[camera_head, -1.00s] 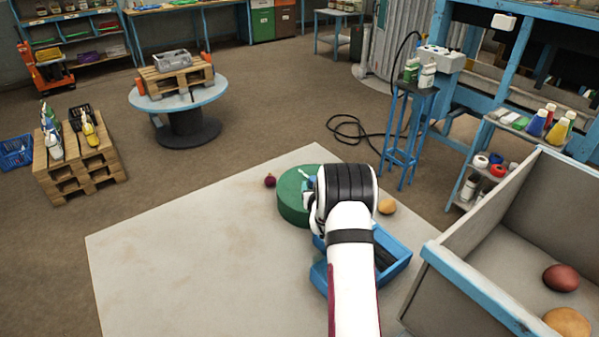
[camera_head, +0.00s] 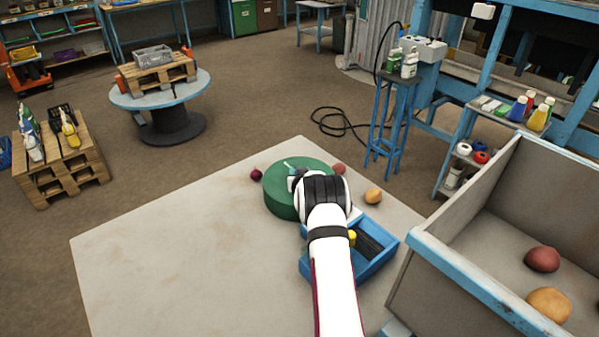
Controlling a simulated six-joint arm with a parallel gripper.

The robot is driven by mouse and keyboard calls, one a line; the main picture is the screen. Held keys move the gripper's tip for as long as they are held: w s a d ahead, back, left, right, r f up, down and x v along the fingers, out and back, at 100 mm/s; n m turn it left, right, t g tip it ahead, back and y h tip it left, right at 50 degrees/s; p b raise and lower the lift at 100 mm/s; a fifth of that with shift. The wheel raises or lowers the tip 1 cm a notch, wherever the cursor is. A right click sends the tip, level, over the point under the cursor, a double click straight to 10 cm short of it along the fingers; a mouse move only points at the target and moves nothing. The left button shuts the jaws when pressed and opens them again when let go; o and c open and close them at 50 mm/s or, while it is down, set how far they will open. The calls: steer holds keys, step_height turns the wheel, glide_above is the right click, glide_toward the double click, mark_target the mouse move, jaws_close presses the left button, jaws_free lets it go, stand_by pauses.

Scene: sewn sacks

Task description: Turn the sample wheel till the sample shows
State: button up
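The green round drum, likely the sample wheel (camera_head: 281,198), stands on the pale table top. My gripper (camera_head: 294,176) is at its upper right side, mostly hidden behind my own wrist. A small pale bar shows at the top of the drum beside the gripper; I cannot tell whether it is a finger or part of the wheel. Whether the fingers touch the wheel is hidden. No sample can be made out on the visible part of the wheel. A blue tray (camera_head: 376,262) with dark slots and a yellow item (camera_head: 351,237) sits just right of my arm.
A dark red onion (camera_head: 256,174), a reddish potato (camera_head: 338,169) and a tan one (camera_head: 373,196) lie around the wheel. A grey bin with a blue rim (camera_head: 470,273) stands at the right, holding two potatoes (camera_head: 542,259). The left of the table (camera_head: 170,260) is clear.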

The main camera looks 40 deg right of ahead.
jaws_close()
steer(key=shift+a, duration=0.1)
stand_by(0.8)
